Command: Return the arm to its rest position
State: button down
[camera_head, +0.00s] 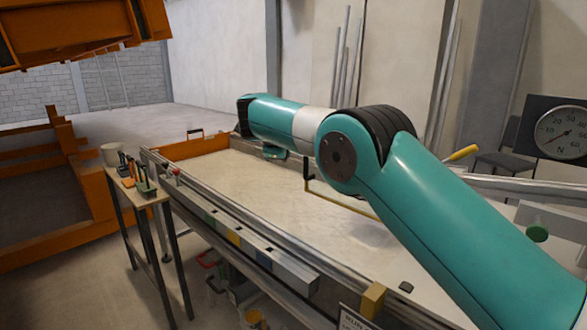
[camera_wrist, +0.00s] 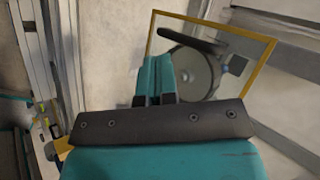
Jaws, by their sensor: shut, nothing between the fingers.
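My teal arm reaches from the lower right across the sandbed (camera_head: 225,175) in the head view, bent at a dark-ribbed joint. Its forearm extends to the left, above the bed. In the wrist view my gripper (camera_wrist: 159,68) shows as teal fingers close together beyond a dark plate, shut with nothing held. Behind the fingers is a yellow-framed clear panel (camera_wrist: 268,45), with a round grey disc and a dark bar seen through or behind it. I cannot tell the gap between fingers and panel. In the head view the fingers cannot be made out clearly.
A narrow table (camera_head: 150,198) with tools and a pale bucket (camera_head: 110,154) stands left of the bed. An orange frame (camera_head: 60,225) is farther left. A dial gauge (camera_head: 563,133) stands at the right. A rail with coloured blocks (camera_head: 233,237) runs along the bed's near side.

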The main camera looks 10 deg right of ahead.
jog(key=s+r+n+g+y, duration=0.2)
jog(key=s+n, duration=0.6)
jog(key=s, duration=0.2)
jog(key=s+r+n+g+y, duration=0.1)
jog(key=s+r+n+y, duration=0.15)
jog(key=s+n, duration=0.7)
jog(key=s+f+n+g+y, duration=0.1)
jog(key=s+n, duration=0.5)
jog(key=s, duration=1)
jog(key=s+f+n+g+y, duration=0.2)
jog(key=s+f+n+g, duration=0.2)
jog(key=s, duration=1.1)
jog(key=shift+s+d+f+n, duration=0.25)
jog(key=shift+s+f+n, duration=0.1)
jog(key=shift+f+n, duration=0.7)
jog(key=shift+r+y, duration=0.15)
jog(key=shift+y, duration=0.1)
